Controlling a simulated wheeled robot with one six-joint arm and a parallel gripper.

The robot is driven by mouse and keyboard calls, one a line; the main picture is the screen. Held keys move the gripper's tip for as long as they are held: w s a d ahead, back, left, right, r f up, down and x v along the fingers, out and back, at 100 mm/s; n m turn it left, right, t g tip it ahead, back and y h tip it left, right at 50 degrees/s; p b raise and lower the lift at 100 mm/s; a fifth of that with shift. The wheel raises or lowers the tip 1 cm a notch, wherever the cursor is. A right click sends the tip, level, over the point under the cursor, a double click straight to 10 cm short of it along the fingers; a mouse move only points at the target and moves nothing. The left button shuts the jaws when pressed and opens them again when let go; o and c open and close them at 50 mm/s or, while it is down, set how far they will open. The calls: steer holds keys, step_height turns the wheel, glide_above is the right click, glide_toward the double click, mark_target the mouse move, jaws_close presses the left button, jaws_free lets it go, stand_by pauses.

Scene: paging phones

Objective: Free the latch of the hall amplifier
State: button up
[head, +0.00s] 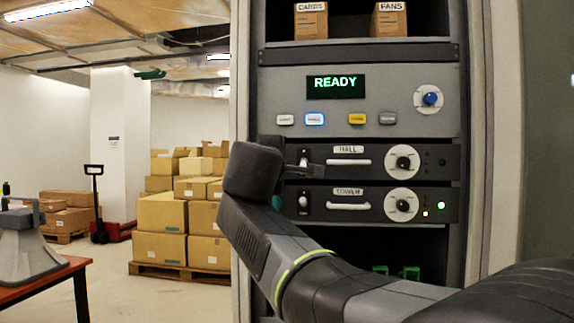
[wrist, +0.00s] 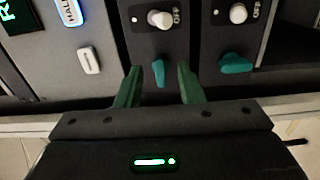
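The hall amplifier (head: 348,172) is the upper of two dark units in the rack, with a HALL label, a pale handle, a round dial and a small toggle. In the wrist view its teal latch (wrist: 158,73) sits below a white toggle marked OFF. My gripper (wrist: 159,68) is open, with one green finger on each side of this latch and a visible gap on both sides. In the head view my gripper (head: 312,171) is at the amplifier's left end and hides the latch.
The TOWER amplifier (head: 350,205) is directly below, with a green light and its own teal latch (wrist: 235,64) close to my right finger in the wrist view. Above is a control panel (head: 390,90) with a READY display, several buttons and a blue knob.

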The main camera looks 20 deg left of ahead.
steer(key=v, duration=1)
steer(key=shift+w, duration=0.25)
steer(key=x, duration=1.3)
steer(key=shift+w, duration=0.25)
steer(key=shift+s+a, duration=0.1)
